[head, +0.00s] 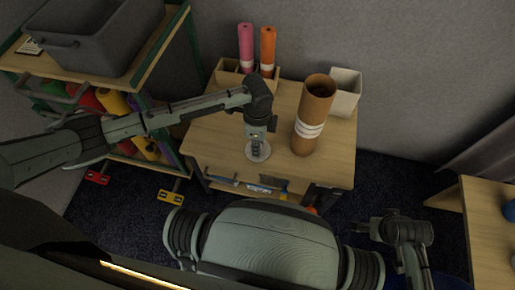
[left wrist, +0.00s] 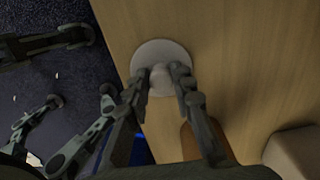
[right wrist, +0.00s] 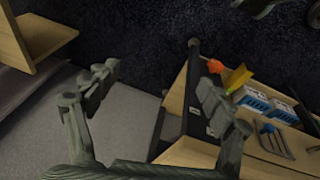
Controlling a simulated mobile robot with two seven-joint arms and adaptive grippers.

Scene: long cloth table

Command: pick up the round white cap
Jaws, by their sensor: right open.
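The round white cap (head: 258,151) lies on the wooden table (head: 220,143), near its front edge. In the left wrist view the cap (left wrist: 160,48) is a white disc with a small raised knob in the middle. My left gripper (head: 258,143) points down over it. In the left wrist view its fingertips (left wrist: 160,70) stand on either side of the knob, very close to it. I cannot tell whether they press on it. My right gripper (right wrist: 150,85) is open and empty, away from the table, above the dark floor.
A brown tube with a white band (head: 312,117) stands right of the cap, before a white bin (head: 345,92). Pink (head: 246,45) and orange (head: 268,48) rolls stand at the back. A shelf with a grey crate (head: 100,40) is at left. Another table (head: 482,225) is at right.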

